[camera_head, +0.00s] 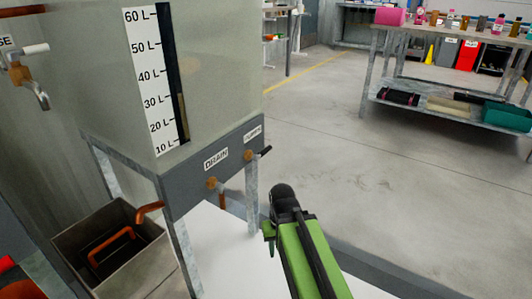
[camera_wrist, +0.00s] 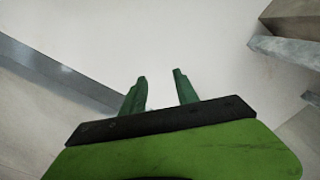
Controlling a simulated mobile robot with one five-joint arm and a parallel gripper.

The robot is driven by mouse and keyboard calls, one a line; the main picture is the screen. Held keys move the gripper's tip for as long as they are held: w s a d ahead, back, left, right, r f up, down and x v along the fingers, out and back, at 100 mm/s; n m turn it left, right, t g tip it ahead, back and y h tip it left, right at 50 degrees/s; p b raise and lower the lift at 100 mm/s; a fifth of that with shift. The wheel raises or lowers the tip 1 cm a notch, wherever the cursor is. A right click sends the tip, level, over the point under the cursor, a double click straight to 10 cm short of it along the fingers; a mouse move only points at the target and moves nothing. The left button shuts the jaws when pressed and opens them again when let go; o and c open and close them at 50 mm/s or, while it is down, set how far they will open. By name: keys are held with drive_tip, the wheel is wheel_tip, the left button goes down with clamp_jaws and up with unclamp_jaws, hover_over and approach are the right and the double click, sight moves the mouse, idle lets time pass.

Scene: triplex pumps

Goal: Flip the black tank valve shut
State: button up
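The tank (camera_head: 215,60) with a litre scale stands at the left on a grey frame. A black valve handle (camera_head: 264,151) sticks out from a brass fitting at the right end of the frame's front, beside a label too small to read. A brass valve (camera_head: 212,183) sits further left below the DRAIN label. My gripper shows in the wrist view (camera_wrist: 160,75) with its two green fingers apart and nothing between them. In the head view my green and black arm is below and right of the black handle, apart from it; the fingers are mostly hidden there.
A metal bin (camera_head: 150,262) with a copper pipe in it stands at the lower left. A tap (camera_head: 38,92) is on the left wall. A workbench (camera_head: 450,45) with bottles stands at the back right. The floor between is clear.

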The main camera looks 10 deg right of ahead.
drive_tip(key=shift+c, duration=1.1)
wheel_tip(320, 180, up, 23)
drive_tip(key=p, duration=2.2)
drive_tip(key=shift+f+p, duration=0.2)
drive_tip(key=shift+p, duration=0.15)
clamp_jaws()
drive_tip(key=shift+f+b, duration=0.3)
